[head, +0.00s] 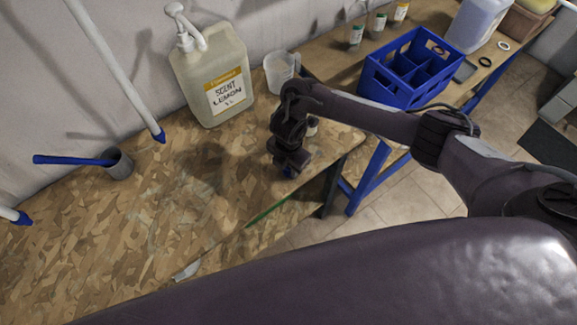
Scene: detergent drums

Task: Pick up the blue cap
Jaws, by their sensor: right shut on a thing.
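My right gripper (289,166) comes in from the right and points down over the chipboard table (150,230), near its right front edge. It is shut on the blue cap (291,173), of which only a small blue part shows between the dark fingers. The rest of the cap is hidden, and I cannot tell whether it touches the table. My left gripper is not in view.
A large pump jug labelled lemon scent (215,75) and a clear measuring jug (281,72) stand behind my right gripper. A blue divided crate (408,72) is at the back right. A grey cup with a blue-handled tool (118,163) stands left. The table's middle is clear.

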